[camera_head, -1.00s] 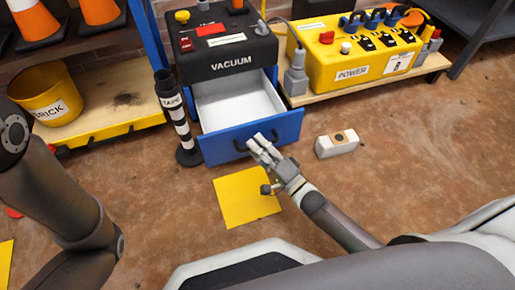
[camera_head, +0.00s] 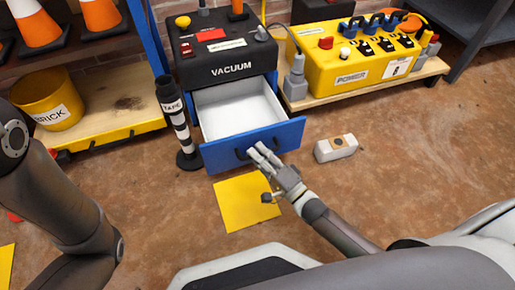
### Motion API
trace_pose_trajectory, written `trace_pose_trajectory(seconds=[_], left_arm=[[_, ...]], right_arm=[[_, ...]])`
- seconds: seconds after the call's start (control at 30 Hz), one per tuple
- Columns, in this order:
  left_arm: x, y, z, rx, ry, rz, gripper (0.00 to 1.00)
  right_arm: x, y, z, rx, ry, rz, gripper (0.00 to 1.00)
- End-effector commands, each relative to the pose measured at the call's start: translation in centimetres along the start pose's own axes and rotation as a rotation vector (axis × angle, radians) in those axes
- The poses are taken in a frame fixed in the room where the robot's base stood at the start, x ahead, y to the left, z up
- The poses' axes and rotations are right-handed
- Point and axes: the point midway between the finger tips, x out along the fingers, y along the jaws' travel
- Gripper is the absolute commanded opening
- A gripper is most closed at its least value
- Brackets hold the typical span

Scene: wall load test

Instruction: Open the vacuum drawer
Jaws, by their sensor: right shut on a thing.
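The vacuum unit (camera_head: 225,62) is a dark box labelled VACUUM with a blue drawer below it. The blue drawer (camera_head: 222,156) is pulled out, and its empty white inside shows. A dark handle is on the drawer's front. My right gripper (camera_head: 257,151) is at this handle, shut on it; the fingers hide part of the handle. My left arm shows at the left edge, but its gripper is out of view.
A black and white tape post (camera_head: 178,125) stands close to the drawer's left side. A white block (camera_head: 336,148) lies on the floor to the right. A yellow floor square (camera_head: 238,212) is below the drawer. The yellow power box (camera_head: 352,68) sits on a low shelf.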

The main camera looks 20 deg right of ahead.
Motion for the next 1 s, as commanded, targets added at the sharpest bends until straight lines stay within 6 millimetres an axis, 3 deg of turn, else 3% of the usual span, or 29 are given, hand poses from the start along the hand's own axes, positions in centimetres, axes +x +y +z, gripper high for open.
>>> trace_pose_trajectory(seconds=[0.03,0.2,0.47,0.5,0.53,0.87,1.0], left_arm=[[0.9,-0.2,0.3,0.000,0.000,0.000,0.36],[1.6,-0.3,0.6,0.000,0.000,0.000,0.36],[1.4,-0.3,0.6,0.000,0.000,0.000,0.36],[1.4,-0.3,0.6,0.000,-0.001,0.000,0.36],[1.4,-0.3,0.6,0.000,-0.001,0.000,0.36],[1.4,-0.4,0.8,0.000,-0.007,-0.003,0.36],[1.4,-0.4,0.8,0.000,-0.005,-0.002,0.36]], right_arm=[[-0.8,-0.4,0.3,0.001,-0.002,0.007,0.00],[-2.3,-0.5,0.9,0.000,0.000,0.006,0.00],[-2.3,-0.4,0.9,-0.001,0.000,0.004,0.00],[-2.3,-0.4,0.9,-0.001,0.000,0.004,0.16],[-2.3,-0.4,0.9,-0.001,0.000,0.004,0.20],[-2.4,-0.4,0.9,-0.001,0.000,0.003,0.21],[-3.7,-0.3,0.9,-0.001,-0.001,0.005,0.21]])
